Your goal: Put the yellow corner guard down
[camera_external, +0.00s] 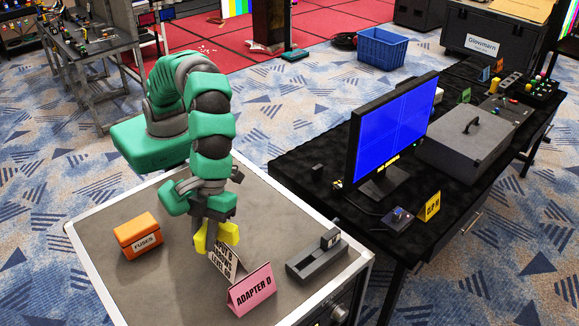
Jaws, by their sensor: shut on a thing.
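The yellow corner guard (229,233) is at the end of my arm, over the grey top of the case (160,284). My gripper (213,236) is shut on it. The guard is close above or at the case top, and I cannot tell whether it touches. Part of the guard is hidden by my fingers.
An orange FUSES box (138,235) stands left of my gripper. A pink ADAPTER D sign (252,290) stands in front, and a grey device (317,258) lies to the right. The case top is bare at the front left. A black table with a monitor (391,130) is to the right.

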